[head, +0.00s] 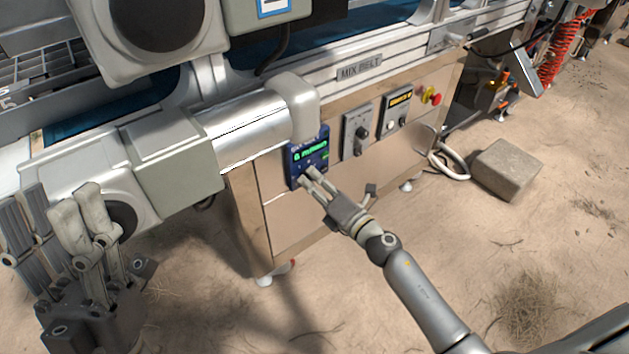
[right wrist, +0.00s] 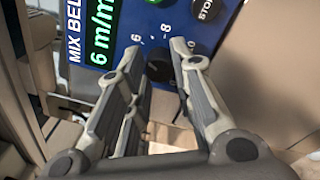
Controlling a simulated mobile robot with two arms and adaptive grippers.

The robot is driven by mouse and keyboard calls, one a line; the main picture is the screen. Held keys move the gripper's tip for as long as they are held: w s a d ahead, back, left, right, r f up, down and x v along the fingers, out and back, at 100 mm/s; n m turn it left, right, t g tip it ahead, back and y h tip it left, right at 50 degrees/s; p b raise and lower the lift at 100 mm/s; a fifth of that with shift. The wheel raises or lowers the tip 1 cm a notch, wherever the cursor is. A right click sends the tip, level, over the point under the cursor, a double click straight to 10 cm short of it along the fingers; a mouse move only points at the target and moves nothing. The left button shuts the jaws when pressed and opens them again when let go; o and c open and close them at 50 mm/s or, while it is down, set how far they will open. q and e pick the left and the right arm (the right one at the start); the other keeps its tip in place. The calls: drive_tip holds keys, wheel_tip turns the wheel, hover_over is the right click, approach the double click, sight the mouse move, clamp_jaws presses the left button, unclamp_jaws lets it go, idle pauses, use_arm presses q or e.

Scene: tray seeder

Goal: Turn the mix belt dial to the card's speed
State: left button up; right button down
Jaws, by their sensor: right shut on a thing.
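The blue mix belt control box (head: 308,158) is on the side of the machine frame. The right wrist view shows its green display (right wrist: 101,30) reading "6 m/m", cut off at the edge. Its black round dial (right wrist: 160,66) sits below, with numbers 6 and 8 around it; its pointer is not clear. My right gripper (head: 307,178) is at the box. It is shut on the dial, with a finger on either side in the right wrist view (right wrist: 160,50). My left gripper (head: 65,195) is at the lower left, fingers apart and empty, far from the box.
A "STOP" button (right wrist: 208,8) is close to the dial. A grey switch box (head: 357,132), another control box (head: 396,112) and a red knob (head: 436,98) are to the right. A stone-like block (head: 506,168) lies on the sandy floor.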

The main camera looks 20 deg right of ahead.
idle(0.4)
drive_tip(key=c, duration=1.2)
unclamp_jaws()
drive_tip(key=v, duration=1.2)
drive_tip(key=shift+s+f, duration=0.1)
drive_tip(key=shift+f, duration=0.05)
